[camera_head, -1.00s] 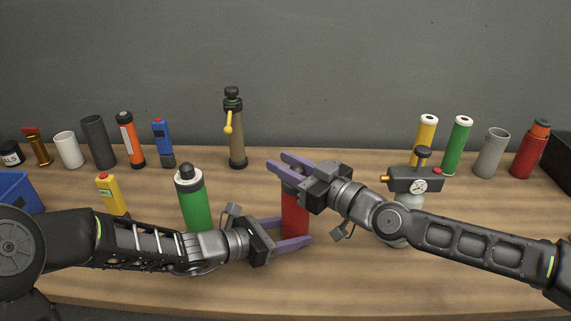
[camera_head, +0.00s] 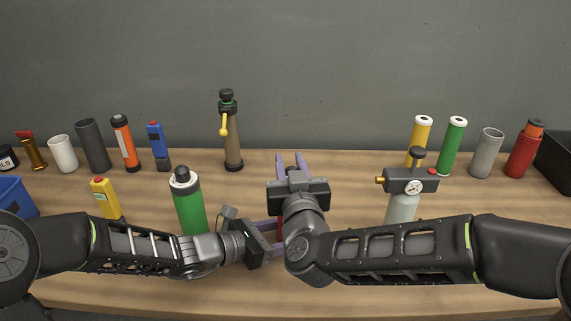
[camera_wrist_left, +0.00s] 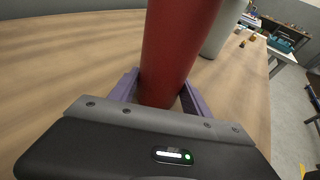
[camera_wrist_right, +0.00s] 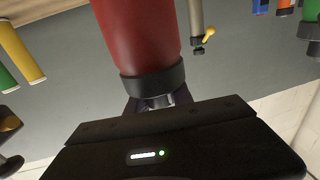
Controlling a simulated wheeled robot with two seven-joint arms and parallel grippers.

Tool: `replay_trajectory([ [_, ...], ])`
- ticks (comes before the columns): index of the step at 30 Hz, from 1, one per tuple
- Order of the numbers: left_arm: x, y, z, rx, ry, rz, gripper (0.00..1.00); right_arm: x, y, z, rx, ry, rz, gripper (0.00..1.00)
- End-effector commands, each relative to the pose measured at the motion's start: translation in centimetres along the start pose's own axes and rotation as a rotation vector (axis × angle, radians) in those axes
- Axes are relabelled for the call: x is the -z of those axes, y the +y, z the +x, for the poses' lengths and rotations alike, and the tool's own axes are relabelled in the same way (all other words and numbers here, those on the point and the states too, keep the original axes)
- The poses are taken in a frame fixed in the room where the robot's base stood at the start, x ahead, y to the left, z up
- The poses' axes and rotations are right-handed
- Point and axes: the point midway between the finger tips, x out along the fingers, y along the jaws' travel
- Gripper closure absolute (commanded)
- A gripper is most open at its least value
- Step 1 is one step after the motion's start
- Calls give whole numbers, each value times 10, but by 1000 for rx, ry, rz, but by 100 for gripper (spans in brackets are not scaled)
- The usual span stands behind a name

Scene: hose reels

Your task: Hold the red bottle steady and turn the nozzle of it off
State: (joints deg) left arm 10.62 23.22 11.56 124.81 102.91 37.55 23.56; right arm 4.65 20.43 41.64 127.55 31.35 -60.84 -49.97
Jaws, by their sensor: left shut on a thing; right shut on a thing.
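The red bottle (camera_wrist_left: 180,45) stands upright and is almost wholly hidden behind my arms in the head view. My left gripper (camera_wrist_left: 160,95) is shut around its body from the left; its purple fingers lie on both sides. In the right wrist view the bottle's red body (camera_wrist_right: 138,38) ends in a black collar (camera_wrist_right: 153,82) with a small metallic nozzle part (camera_wrist_right: 158,101) beyond it. My right gripper (camera_head: 292,162) is over the top of the bottle, fingers pointing to the back, shut on the nozzle. The nozzle's exact setting is hidden.
A green bottle (camera_head: 189,208) stands close left of the grippers. A pale bottle with a gauge head (camera_head: 411,182) stands to the right, behind my right forearm. A brown pump with a yellow lever (camera_head: 232,140) stands behind. Several cylinders line the back edge.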

Motion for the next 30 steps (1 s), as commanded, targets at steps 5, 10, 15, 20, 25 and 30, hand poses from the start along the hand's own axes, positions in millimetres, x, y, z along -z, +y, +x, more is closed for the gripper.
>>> replay_trajectory([
  [5,0,-1,0,1,0,1,67,0,2,0,-142,-1,1,100],
  [10,0,-1,0,1,0,1,67,0,6,0,-245,-2,-1,100],
  [15,0,-1,0,1,0,1,67,-1,9,-1,-306,-3,-1,100],
  [20,0,-1,0,1,1,0,67,-1,10,-2,-330,-3,-2,100],
  [25,0,0,0,1,1,0,67,-1,10,-2,-332,-3,-2,100],
  [30,0,0,0,1,1,0,67,-1,10,-2,-331,-3,-2,100],
])
